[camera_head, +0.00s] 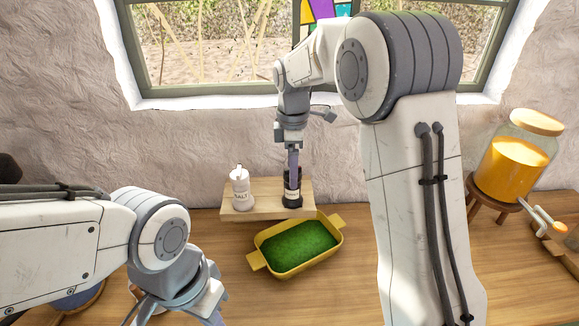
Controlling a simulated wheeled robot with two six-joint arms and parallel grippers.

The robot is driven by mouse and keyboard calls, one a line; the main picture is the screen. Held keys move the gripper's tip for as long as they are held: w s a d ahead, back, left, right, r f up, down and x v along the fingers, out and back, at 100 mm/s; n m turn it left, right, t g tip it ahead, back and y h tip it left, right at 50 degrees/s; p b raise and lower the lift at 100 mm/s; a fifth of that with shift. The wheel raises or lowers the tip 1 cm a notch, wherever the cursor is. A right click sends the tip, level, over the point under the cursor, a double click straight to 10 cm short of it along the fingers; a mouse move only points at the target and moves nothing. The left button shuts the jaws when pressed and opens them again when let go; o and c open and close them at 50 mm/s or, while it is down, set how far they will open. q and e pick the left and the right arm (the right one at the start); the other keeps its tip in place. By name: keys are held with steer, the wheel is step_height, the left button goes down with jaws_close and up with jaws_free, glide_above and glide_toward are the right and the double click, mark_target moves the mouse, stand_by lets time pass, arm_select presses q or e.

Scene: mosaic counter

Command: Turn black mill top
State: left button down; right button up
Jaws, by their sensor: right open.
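The black mill (292,199) stands upright on a small wooden board by the wall. My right gripper (293,172) points straight down over the mill, its fingers at the mill's top. It is open, and the fingers hide much of the top. I cannot tell whether they touch it. My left gripper (212,318) is at the bottom edge, cut off by the frame and away from the mill.
A white salt shaker (240,190) stands left of the mill on the wooden board (265,213). A yellow dish (297,265) with green contents sits in front. A jar of orange liquid (512,165) stands at right on a wooden stand. Some counter (345,285) is clear.

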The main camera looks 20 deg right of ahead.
steer(key=c, duration=1.3)
steer(key=shift+a, duration=0.2)
jaws_close()
steer(key=shift+d, duration=0.1)
steer(key=shift+d, duration=0.1)
steer(key=m+p, duration=0.1)
steer(key=m, duration=0.2)
steer(key=shift+r+m+p, duration=0.1)
steer(key=shift+m+p, duration=0.3)
steer(key=m+p, duration=0.2)
steer(key=m, duration=0.4)
steer(key=m+p, duration=0.1)
steer(key=m, duration=0.5)
steer(key=shift+m, duration=0.4)
steer(key=m+p, duration=0.1)
steer(key=m, duration=0.4)
